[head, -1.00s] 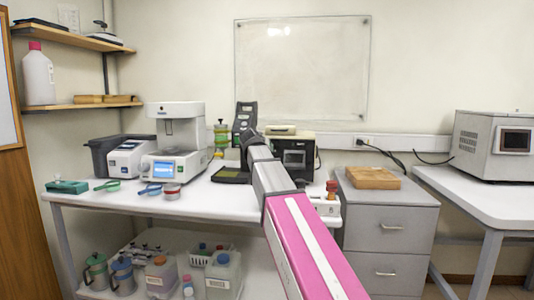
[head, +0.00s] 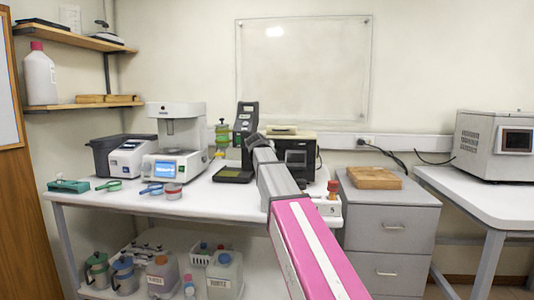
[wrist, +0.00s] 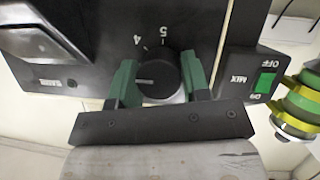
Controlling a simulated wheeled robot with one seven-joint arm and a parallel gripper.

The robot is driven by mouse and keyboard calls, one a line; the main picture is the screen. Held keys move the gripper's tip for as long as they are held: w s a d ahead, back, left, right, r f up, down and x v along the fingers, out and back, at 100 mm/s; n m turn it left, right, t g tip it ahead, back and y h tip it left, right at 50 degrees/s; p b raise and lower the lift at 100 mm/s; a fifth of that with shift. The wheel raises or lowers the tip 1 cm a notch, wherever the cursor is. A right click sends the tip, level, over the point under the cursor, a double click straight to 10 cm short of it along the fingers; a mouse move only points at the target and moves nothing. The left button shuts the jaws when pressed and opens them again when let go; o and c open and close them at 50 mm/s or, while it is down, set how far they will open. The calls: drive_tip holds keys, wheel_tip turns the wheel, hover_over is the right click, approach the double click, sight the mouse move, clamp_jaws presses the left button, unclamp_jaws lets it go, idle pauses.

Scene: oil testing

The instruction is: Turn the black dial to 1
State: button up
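The black dial (wrist: 160,78) is in the middle of the wrist view, on a black device panel, with the printed numbers 4 and 5 near its upper edge. A pale pointer line on it points left in that view. My gripper (wrist: 160,84) has one green-padded finger on each side of the dial, and both appear to touch it. A MIX switch with a green rocker (wrist: 264,83) is right of the dial. In the head view my arm reaches to the dark device (head: 246,117) on the bench; the dial and my fingers cannot be made out there.
Green-and-yellow banded containers (wrist: 301,100) stand close beside the panel, right in the wrist view. In the head view, a white analyser (head: 178,140) is left of the device. A black box-like instrument (head: 297,152) stands just right of my arm.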

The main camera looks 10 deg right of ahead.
idle(0.3)
drive_tip(key=n+h, duration=0.2)
drive_tip(key=shift+n, duration=0.4)
drive_tip(key=n+h, duration=0.2)
drive_tip(key=n, duration=0.1)
drive_tip(key=shift+f, duration=0.1)
drive_tip(key=n+h, duration=0.1)
drive_tip(key=n, duration=0.3)
drive_tip(key=shift+t+h, duration=0.4)
drive_tip(key=shift+n+t+h, duration=0.5)
drive_tip(key=shift+n+t, duration=0.3)
drive_tip(key=shift+n, duration=1.4)
drive_tip(key=o, duration=0.9)
